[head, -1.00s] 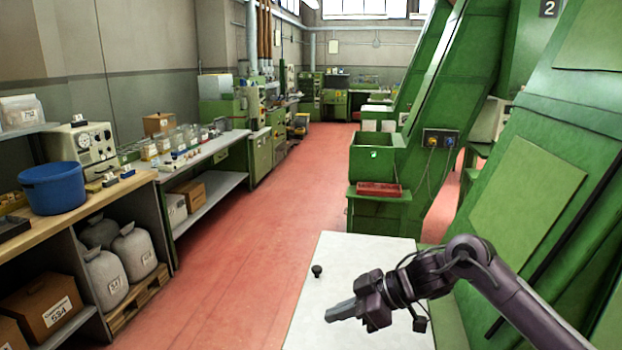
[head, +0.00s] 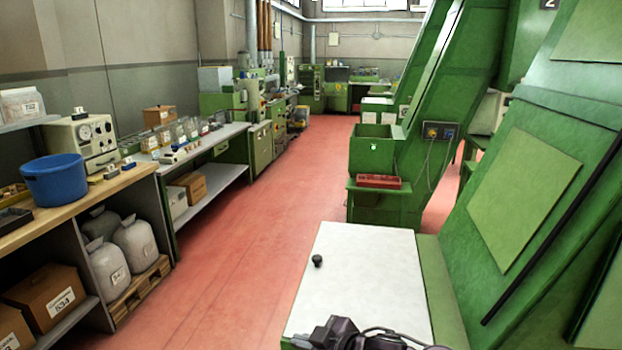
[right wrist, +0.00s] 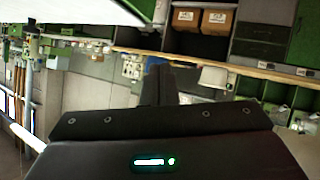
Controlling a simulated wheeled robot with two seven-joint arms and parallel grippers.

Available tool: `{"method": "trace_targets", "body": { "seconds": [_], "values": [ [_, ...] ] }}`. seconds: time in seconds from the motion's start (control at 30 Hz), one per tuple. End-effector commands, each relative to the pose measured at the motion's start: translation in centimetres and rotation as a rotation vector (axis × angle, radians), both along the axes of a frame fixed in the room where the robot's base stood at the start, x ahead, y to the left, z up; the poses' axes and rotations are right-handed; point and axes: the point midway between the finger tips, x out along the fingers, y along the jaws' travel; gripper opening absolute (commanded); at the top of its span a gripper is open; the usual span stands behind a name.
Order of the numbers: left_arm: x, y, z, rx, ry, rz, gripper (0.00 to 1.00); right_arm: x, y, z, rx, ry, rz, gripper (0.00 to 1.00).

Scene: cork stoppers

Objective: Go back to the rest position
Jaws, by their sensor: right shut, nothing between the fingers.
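My right gripper (head: 330,328) shows at the bottom edge of the head view, low in front of the white tabletop (head: 360,270). Its arm is mostly cut off by the frame. In the right wrist view my gripper's fingers (right wrist: 168,84) are together, with nothing between them. A small dark knob-like object (head: 317,260) stands on the white top, apart from the gripper. My left gripper is not in view.
Green machinery (head: 530,200) rises close on the right of the white top. A red tray (head: 378,181) rests on a green stand ahead. A workbench with a blue tub (head: 54,180) lines the left. The red floor (head: 250,230) between is clear.

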Motion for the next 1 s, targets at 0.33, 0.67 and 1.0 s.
{"method": "trace_targets", "body": {
  "seconds": [0.33, 0.67, 1.0],
  "values": [
    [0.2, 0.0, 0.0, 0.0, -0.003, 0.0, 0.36, -8.0, -10.1, -4.8, -0.084, 0.261, -0.558, 0.0],
    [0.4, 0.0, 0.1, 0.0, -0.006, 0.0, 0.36, -16.7, -17.5, -7.9, -0.186, 0.564, -0.807, 0.0],
    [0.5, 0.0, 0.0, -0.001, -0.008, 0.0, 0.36, -23.2, -21.0, -10.2, -0.25, 0.791, -0.924, 0.0]
  ]
}}
